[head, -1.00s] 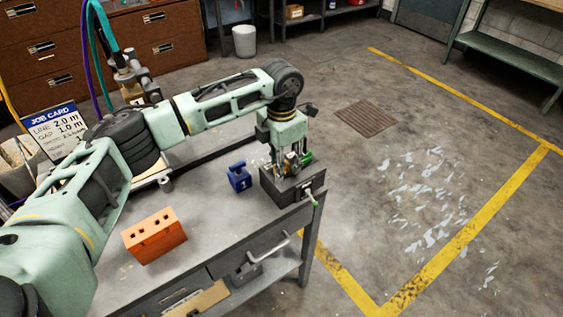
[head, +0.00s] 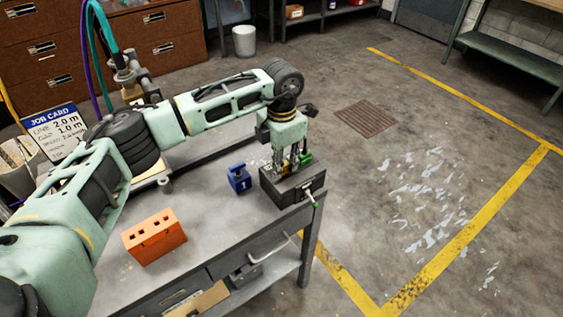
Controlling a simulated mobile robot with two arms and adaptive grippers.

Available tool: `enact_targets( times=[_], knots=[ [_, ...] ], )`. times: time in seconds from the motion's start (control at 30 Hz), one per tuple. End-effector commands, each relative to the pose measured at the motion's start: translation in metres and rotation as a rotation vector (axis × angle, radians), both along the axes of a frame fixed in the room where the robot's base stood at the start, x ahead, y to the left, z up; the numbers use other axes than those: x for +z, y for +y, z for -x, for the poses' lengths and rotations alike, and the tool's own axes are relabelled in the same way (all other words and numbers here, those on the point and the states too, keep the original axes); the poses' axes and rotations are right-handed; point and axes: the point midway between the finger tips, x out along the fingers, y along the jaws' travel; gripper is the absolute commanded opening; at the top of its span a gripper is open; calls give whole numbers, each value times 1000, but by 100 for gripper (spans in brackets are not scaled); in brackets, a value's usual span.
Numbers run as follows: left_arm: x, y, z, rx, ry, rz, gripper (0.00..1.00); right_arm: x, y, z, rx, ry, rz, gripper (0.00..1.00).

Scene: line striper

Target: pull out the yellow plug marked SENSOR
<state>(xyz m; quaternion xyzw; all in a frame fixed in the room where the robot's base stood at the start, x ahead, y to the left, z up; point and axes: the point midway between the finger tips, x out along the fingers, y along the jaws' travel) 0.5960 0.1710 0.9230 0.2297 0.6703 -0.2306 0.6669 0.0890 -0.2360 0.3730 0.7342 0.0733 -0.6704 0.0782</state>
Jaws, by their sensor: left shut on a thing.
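A dark grey box (head: 284,190) stands at the far right corner of the workbench. Plugs sit along its top, and a green one (head: 305,158) shows at the right. My left gripper (head: 290,164) points straight down over the box top, shut on what looks like the yellow plug (head: 284,167). The fingers hide most of that plug, and its SENSOR marking is too small to read. I cannot tell whether the plug is still fully seated. My right gripper is not in the head view.
A blue block marked 1 (head: 239,178) stands just left of the box. An orange block with holes (head: 154,237) sits nearer on the workbench (head: 212,218). A job card (head: 55,130) stands at the left. Open floor lies to the right.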

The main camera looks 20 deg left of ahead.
Motion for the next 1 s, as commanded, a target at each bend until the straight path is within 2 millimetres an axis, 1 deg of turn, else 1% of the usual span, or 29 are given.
enact_targets(
  times=[0.03,0.13,0.57,1.0],
  knots=[
    [5,0,-1,1,-4,1,0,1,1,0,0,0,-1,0],
    [7,0,-2,1,-6,1,0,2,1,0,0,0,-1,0],
    [13,0,-1,1,-4,1,0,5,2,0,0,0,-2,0],
    [34,0,-1,1,-5,0,0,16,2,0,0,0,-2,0]
  ],
)
